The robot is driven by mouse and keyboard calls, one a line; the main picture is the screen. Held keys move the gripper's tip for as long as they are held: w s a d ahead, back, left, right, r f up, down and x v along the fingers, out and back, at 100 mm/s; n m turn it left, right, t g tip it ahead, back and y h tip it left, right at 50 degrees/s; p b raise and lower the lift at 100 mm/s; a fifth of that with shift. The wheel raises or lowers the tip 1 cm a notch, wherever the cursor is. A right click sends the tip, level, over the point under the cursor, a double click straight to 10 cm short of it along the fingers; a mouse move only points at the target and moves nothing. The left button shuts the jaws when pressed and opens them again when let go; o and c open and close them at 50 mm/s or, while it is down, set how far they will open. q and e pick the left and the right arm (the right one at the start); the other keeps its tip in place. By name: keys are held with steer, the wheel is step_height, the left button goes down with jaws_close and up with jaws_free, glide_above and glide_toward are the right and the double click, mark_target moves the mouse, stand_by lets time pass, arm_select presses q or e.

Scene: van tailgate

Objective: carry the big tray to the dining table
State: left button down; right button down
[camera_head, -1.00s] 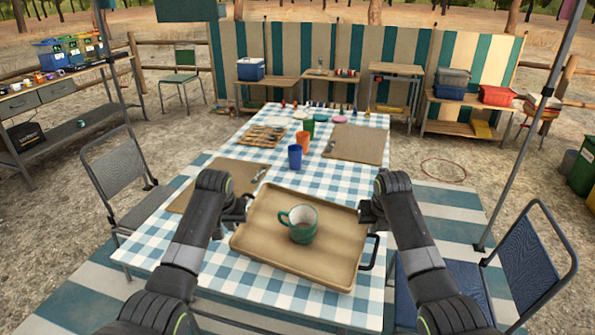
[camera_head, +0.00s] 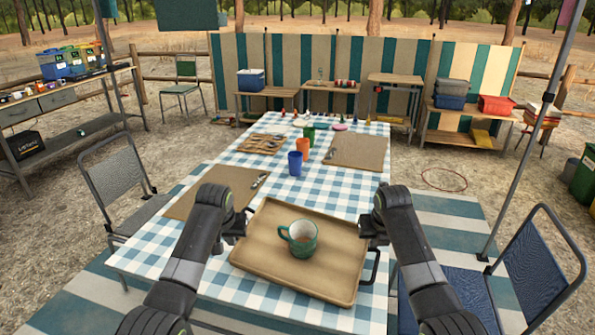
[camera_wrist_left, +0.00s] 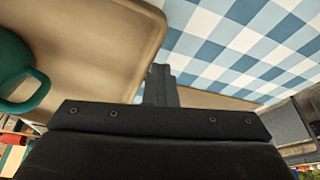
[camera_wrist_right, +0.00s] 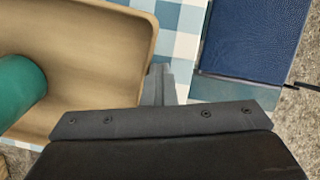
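The big tray (camera_head: 325,280) is tan with a raised rim and a dark handle at its right end. It lies over the near end of the dining table (camera_head: 345,195), which has a blue-and-white checked cloth; I cannot tell whether it touches. A green mug (camera_head: 300,238) stands upright on it. My left gripper (camera_head: 242,226) is at the tray's left end, my right gripper (camera_head: 370,232) at its right end. In the left wrist view (camera_wrist_left: 160,85) and right wrist view (camera_wrist_right: 158,85), the fingers look shut beside the rim; the grip itself is mostly hidden.
Placemats (camera_head: 356,150), a blue cup (camera_head: 295,163), an orange cup (camera_head: 302,145) and a cutlery tray (camera_head: 262,144) stand farther up the table. Chairs flank it, one grey (camera_head: 118,175) at left and one blue (camera_head: 535,265) at right.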

arm_select(q)
steer(key=shift+d+r, duration=0.1)
steer(key=shift+d, duration=0.25)
arm_select(e)
steer(key=shift+a+r, duration=0.1)
steer(key=shift+a, duration=0.25)
arm_select(q)
steer(key=shift+a, duration=0.45)
arm_select(e)
steer(key=shift+d, duration=0.5)
arm_select(q)
steer(key=c, duration=1.8)
jaws_free()
steer(key=shift+a, duration=0.6)
arm_select(e)
steer(key=shift+d, duration=0.55)
arm_select(q)
steer(key=shift+o, duration=0.2)
steer(key=shift+a, duration=0.1)
arm_select(e)
steer(key=c, duration=1.8)
jaws_free()
steer(key=shift+d, duration=0.1)
steer(key=shift+o, duration=0.2)
arm_select(q)
steer(key=shift+s, duration=0.1)
steer(key=v, duration=1.2)
arm_select(e)
steer(key=v, duration=1.2)
steer(key=shift+s, duration=0.1)
